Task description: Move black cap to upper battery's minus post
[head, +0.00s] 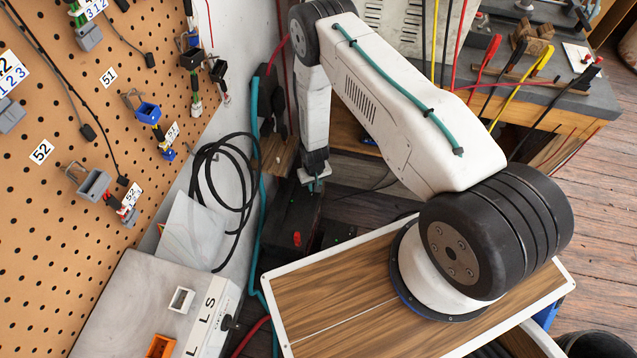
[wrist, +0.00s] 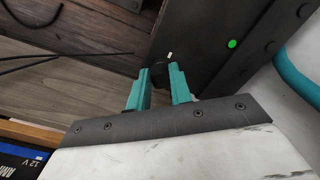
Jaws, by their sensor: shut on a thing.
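My gripper (wrist: 159,74) has teal fingers closed on a small black cap (wrist: 158,68). The cap sits between the fingertips, partly hidden by them, above or against a dark surface; I cannot tell whether it touches. In the head view my gripper (head: 316,186) points down over a dark box-like shape (head: 293,212) in shadow, and the cap cannot be made out. A red spot (head: 297,238) shows on its near side. I cannot tell for sure which shape is the upper battery. Its minus post is not clearly visible.
A green spot (wrist: 232,43) lies right of the fingertips on a dark panel. A teal hose (head: 257,190) and black cable loops (head: 222,185) hang left of my gripper. A pegboard (head: 60,230) stands left.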

